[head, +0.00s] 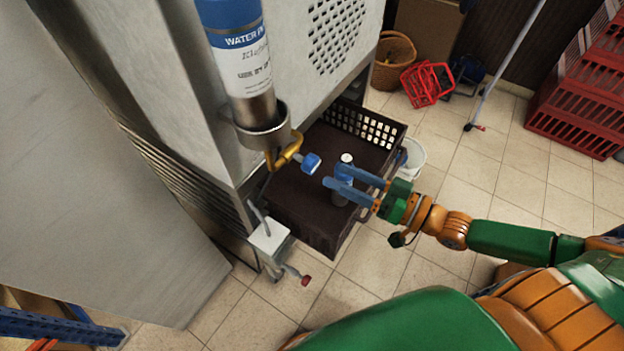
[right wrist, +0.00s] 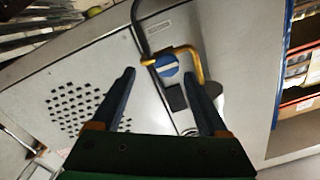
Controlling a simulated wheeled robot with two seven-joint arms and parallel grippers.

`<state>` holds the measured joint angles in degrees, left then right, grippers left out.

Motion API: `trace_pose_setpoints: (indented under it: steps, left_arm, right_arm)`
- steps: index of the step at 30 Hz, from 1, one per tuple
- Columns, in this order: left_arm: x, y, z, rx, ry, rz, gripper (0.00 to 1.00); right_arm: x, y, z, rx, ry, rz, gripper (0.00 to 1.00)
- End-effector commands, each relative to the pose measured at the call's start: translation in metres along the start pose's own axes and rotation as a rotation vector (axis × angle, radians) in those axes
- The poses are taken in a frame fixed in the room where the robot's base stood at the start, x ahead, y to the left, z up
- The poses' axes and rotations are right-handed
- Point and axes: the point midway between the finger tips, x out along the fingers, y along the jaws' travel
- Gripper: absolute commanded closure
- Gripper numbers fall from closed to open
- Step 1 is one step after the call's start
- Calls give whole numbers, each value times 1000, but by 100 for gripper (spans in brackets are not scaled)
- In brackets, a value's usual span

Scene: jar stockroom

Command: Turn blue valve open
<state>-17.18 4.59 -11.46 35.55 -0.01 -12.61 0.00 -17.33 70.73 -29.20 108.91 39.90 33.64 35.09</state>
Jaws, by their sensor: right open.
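The blue valve (head: 311,163) is a small round knob on a brass pipe below the water filter cartridge (head: 245,70), which is fixed to the side of the metal machine. In the right wrist view the blue valve (right wrist: 168,66) shows a pale bar across its face and lies beyond and between the fingertips. My right gripper (head: 331,177) is open and empty, with blue fingers pointing at the valve. It is close to the valve but apart from it. The right gripper also shows in the right wrist view (right wrist: 163,77). My left gripper is not in view.
A dark crate (head: 300,205) lies below the valve, and a small bottle (head: 345,160) stands behind my fingers. A white bucket (head: 413,153), red crates (head: 580,120) and a wicker basket (head: 394,62) stand farther off. The tiled floor at right is mostly free.

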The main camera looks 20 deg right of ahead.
Motion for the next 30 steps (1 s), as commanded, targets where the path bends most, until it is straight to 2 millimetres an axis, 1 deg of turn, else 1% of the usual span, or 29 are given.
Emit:
trace_pose_setpoints:
  steps: [1, 2, 6, 9, 12, 16, 22, 23, 24, 26, 27, 29, 30]
  left_arm:
    - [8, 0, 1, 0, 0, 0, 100]
    - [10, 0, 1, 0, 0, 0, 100]
    - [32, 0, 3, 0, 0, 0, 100]
    - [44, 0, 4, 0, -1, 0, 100]
    - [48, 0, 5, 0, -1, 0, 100]
    - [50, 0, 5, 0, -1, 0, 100]
    - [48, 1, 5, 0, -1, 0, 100]
    - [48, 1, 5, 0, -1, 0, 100]
    - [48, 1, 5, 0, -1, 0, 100]
    - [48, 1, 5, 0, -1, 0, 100]
    - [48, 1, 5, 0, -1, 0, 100]
    - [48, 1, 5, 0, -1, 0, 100]
    - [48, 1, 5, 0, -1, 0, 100]
  right_arm:
    - [3, -4, 2, 14, 5, -20, 23]
    - [6, -6, 1, 19, 8, -27, 23]
    - [34, -6, 2, 19, 14, -31, 23]
    - [52, -8, 0, 17, 12, -30, 23]
    - [64, -8, -2, 17, 10, -27, 23]
    - [71, -9, -4, 17, 6, -25, 23]
    - [71, -10, -4, 16, 5, -24, 23]
    - [71, -10, -4, 16, 5, -24, 28]
    - [71, -10, -4, 16, 5, -24, 39]
    - [71, -10, -4, 16, 5, -23, 55]
    - [71, -10, -4, 16, 5, -24, 66]
    - [71, -10, -4, 16, 5, -24, 82]
    - [71, -10, -4, 16, 5, -24, 93]
